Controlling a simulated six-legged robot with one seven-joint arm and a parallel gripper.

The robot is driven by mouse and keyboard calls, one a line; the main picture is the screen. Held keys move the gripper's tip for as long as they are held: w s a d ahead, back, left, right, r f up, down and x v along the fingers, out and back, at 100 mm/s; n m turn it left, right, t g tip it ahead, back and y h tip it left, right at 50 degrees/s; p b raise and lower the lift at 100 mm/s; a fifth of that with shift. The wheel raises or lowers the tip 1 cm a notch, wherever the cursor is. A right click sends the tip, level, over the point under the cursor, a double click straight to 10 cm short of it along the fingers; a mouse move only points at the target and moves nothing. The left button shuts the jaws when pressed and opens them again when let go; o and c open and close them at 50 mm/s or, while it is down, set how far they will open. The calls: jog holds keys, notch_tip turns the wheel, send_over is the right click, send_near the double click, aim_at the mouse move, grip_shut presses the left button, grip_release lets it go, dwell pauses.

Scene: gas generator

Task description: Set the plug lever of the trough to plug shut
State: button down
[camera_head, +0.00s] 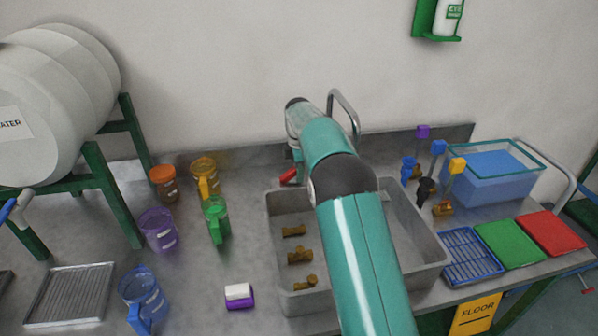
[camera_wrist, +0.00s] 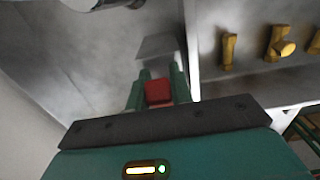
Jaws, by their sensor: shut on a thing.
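The grey trough (camera_head: 281,232) stands on the bench at the middle of the head view, partly hidden behind my teal arm. A red lever (camera_head: 288,176) shows at its back left corner. My gripper (camera_wrist: 158,92) is at this corner, and in the wrist view its green fingers are shut on the red lever (camera_wrist: 158,91), one finger on each side. In the head view my arm hides most of the gripper. Several brass fittings (camera_head: 300,256) lie inside the trough; some also show in the wrist view (camera_wrist: 280,45). The plug itself is not visible.
A curved metal tap (camera_head: 346,108) rises behind my arm. Coloured jugs (camera_head: 217,219) stand left of the trough. A blue tank (camera_head: 488,181), valves and coloured trays (camera_head: 509,243) are on the right.

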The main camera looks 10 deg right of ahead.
aim_at(292, 169)
jog(key=shift+a+r, duration=0.1)
jog(key=shift+r, duration=0.05)
jog(key=h, duration=0.1)
jog(key=a+r+h, duration=0.1)
jog(key=h, duration=0.2)
jog(key=shift+a+r, duration=0.25)
jog(key=shift+r, duration=0.1)
jog(key=a+h, duration=0.1)
jog(key=h, duration=0.1)
jog(key=a+r+h, duration=0.1)
jog(key=h, duration=0.3)
jog(key=shift+a+r, duration=0.25)
jog(key=shift+a, duration=0.15)
jog(key=c, duration=1.3)
grip_release()
jog(key=shift+a, duration=0.1)
jog(key=shift+o, duration=0.3)
